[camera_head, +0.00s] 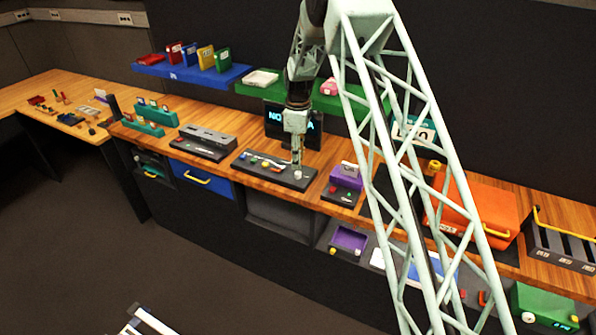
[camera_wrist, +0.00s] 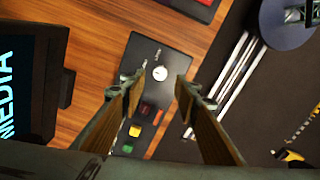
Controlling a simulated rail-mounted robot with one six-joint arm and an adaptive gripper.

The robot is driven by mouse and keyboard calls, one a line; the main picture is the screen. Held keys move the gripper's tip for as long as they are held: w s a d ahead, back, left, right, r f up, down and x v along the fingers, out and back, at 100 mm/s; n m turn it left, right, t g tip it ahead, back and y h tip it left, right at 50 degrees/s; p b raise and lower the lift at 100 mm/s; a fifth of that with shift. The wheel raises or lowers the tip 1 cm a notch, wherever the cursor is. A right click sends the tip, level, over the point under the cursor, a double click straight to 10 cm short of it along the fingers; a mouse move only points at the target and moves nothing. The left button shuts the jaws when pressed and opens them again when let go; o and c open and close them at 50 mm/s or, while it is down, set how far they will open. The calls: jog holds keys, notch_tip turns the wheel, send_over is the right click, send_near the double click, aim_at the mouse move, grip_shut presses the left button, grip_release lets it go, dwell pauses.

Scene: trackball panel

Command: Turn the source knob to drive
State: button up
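The black trackball panel (camera_head: 262,172) lies on the wooden counter below the screen. A round white knob (camera_head: 298,175) sits near its right end, and it also shows in the wrist view (camera_wrist: 159,73) with small lettering beside it. The lettering is too small to read, so I cannot tell the knob's setting for sure. My gripper (camera_head: 297,162) points down over that end of the panel. In the wrist view my gripper (camera_wrist: 160,80) is open, with one finger on each side of the knob in the picture. I see no contact with the knob.
A dark screen (camera_head: 291,118) with cyan letters stands behind the panel; the wrist view shows "MEDIA" on it. Yellow, green and red buttons (camera_wrist: 134,130) are on the panel. A purple device (camera_head: 345,180) stands to the right, a grey box (camera_head: 205,140) to the left.

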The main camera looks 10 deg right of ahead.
aim_at(298, 173)
jog(key=shift+f+p, duration=0.35)
jog(key=shift+f, duration=2.8)
jog(key=shift+c, duration=0.9)
jog(key=c, duration=0.7)
